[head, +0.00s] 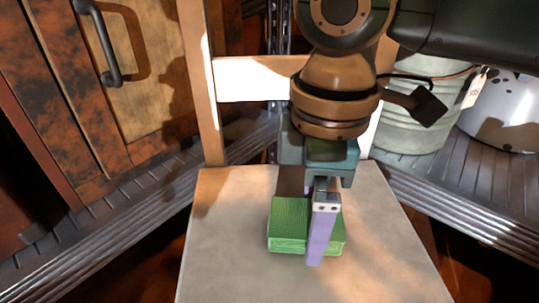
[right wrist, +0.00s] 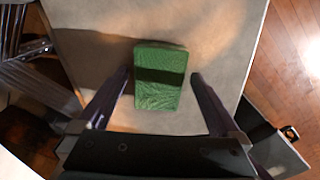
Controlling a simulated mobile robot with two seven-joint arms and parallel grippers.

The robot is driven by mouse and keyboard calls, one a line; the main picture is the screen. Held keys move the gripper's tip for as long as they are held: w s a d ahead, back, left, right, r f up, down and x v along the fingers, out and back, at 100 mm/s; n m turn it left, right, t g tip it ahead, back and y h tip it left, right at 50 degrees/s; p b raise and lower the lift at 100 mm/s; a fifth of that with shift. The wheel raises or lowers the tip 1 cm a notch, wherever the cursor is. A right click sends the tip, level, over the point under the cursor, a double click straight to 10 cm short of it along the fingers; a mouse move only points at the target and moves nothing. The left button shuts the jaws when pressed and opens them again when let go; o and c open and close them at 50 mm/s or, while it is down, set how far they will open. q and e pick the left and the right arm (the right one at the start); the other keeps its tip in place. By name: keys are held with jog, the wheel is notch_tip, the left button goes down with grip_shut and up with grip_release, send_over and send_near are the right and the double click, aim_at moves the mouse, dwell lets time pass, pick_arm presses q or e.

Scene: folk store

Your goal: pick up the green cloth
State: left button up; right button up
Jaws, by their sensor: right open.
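The green cloth (head: 288,226) is a folded, block-like bundle lying on the pale seat of a chair in the head view. In the right wrist view the green cloth (right wrist: 160,79) lies between and just ahead of the two fingers, with a dark shadow band across it. My right gripper (right wrist: 160,80) is open, one purple finger on each side of the cloth with a gap on both sides. In the head view my right gripper (head: 322,240) points down over the cloth and hides part of it. My left gripper is not in view.
The chair seat (head: 225,270) is otherwise bare, with a wooden backrest (head: 250,80) behind it. A metal bucket (head: 415,115) and a white pot (head: 510,110) stand on the ribbed shelf at the right. A wooden cabinet (head: 150,60) with a handle is at the left.

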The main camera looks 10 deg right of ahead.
jog(key=shift+w, duration=0.1)
jog(key=shift+c, duration=0.8)
jog(key=c, duration=1.1)
jog(key=shift+r, duration=0.1)
notch_tip(320, 180, up, 20)
jog(key=p, duration=1.4)
